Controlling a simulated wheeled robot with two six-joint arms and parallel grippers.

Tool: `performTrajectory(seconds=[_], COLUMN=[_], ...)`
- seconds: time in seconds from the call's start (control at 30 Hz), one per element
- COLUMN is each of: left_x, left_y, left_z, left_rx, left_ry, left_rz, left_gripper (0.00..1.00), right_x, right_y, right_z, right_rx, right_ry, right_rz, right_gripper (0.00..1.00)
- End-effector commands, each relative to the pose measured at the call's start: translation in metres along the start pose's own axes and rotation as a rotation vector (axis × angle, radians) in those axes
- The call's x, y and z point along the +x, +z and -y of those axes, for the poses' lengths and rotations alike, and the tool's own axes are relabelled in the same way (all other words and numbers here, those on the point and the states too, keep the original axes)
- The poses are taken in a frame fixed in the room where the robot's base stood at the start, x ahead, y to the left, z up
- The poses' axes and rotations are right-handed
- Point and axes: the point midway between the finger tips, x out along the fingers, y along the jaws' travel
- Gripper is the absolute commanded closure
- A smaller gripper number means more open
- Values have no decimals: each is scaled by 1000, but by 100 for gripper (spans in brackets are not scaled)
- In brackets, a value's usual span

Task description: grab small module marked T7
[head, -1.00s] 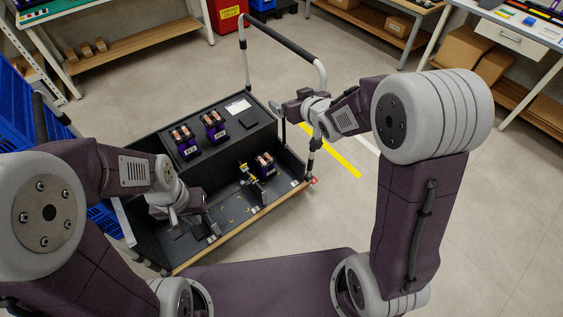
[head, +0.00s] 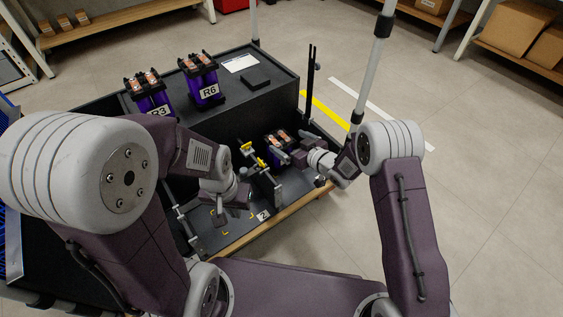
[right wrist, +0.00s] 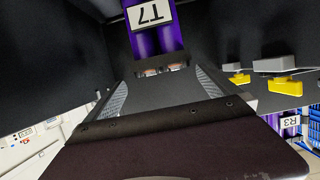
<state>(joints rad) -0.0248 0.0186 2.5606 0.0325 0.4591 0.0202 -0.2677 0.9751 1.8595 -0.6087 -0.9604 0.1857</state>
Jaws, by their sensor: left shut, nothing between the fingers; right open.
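The small module marked T7 is purple with copper-coloured tops and stands in the lower bay of the black cart in the head view (head: 277,141). Its white T7 label appears upside down at the top of the right wrist view (right wrist: 152,14). My right gripper (head: 296,154) is open beside the module, on its right. In the right wrist view its two hatched fingers (right wrist: 160,78) point toward the module's copper end, with a gap between them. My left gripper (head: 232,206) is shut and empty, low over the left part of the bay.
Purple modules R3 (head: 152,98) and R6 (head: 203,82) stand on the raised black shelf, beside a flat black block (head: 256,80). A yellow-and-grey clamp fixture (head: 250,153) stands left of T7. The cart's wooden front edge (head: 270,226) and upright post (head: 310,85) bound the bay.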

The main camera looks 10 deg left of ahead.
Motion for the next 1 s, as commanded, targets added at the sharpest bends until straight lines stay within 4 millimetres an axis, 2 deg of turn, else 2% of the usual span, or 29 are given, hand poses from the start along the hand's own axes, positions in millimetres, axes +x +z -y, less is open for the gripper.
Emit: performTrajectory(seconds=[0.17, 0.37, 0.4, 0.5, 0.63, 0.83, 1.0], left_x=[-7, -46, -35, -33, -30, 8, 19], left_y=[-1, -5, -4, -4, -3, 1, 2], left_z=[0, -1, -1, -1, -1, 0, 0], left_rx=[0, 0, 0, 0, 0, 0, 0], left_ry=[0, 0, 0, 0, 0, 0, 0], left_rz=[-1, -1, -2, 0, 0, 0, 0], left_gripper=[100, 100, 100, 100, 100, 100, 100], right_x=[0, 17, 27, 37, 40, 71, 90], right_y=[-4, -9, -1, -1, 1, 12, 7], right_z=[0, 1, 1, 1, 1, 6, 5], right_rx=[0, 0, -2, -1, -1, -3, -2], right_ry=[-1, -1, -1, 0, 0, -1, 1], right_rz=[0, 2, -2, -1, -1, -4, -2], right_gripper=[0, 0, 0, 0, 0, 0, 0])
